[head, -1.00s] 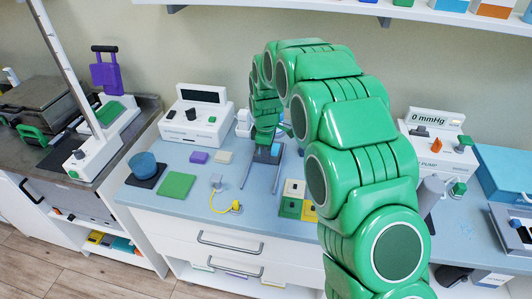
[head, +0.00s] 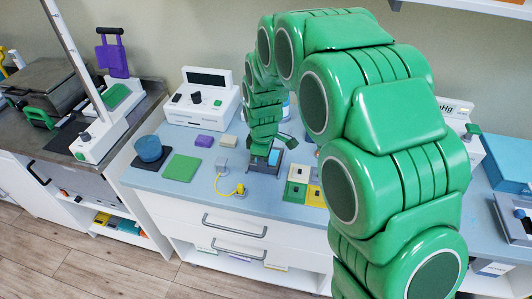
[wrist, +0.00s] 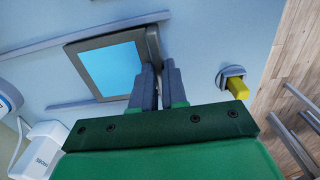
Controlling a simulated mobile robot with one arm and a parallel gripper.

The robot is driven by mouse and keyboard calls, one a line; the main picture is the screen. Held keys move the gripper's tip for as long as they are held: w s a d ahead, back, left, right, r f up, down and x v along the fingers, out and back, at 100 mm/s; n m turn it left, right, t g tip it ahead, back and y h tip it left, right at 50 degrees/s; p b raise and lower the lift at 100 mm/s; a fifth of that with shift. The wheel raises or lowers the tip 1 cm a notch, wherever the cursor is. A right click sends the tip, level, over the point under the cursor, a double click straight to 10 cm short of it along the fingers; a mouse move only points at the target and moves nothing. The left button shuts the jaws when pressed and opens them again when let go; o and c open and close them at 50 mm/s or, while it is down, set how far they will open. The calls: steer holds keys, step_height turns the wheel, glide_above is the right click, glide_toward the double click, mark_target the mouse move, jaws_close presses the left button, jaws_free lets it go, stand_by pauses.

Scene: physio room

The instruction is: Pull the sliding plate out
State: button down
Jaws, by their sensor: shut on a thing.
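The sliding plate (wrist: 84,52) has a dark grey frame around a light blue face, with an upright grip piece (wrist: 153,42) at one edge. It lies between two grey rails (wrist: 105,24) on the pale blue worktop. In the head view the plate (head: 274,157) shows just beside and below my gripper, towards the front of the worktop. My gripper (wrist: 158,76) is shut on the plate's grip piece; its dark fingers stand on either side of it.
A green mat (head: 182,168), a blue bowl (head: 148,148) and a white device (head: 203,102) are further left.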

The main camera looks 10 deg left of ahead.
steer(key=shift+s, duration=0.6)
steer(key=c, duration=1.2)
jaws_free()
steer(key=shift+o, duration=0.2)
steer(key=shift+r, duration=0.1)
step_height(320, 180, up, 8)
steer(key=shift+f, duration=0.2)
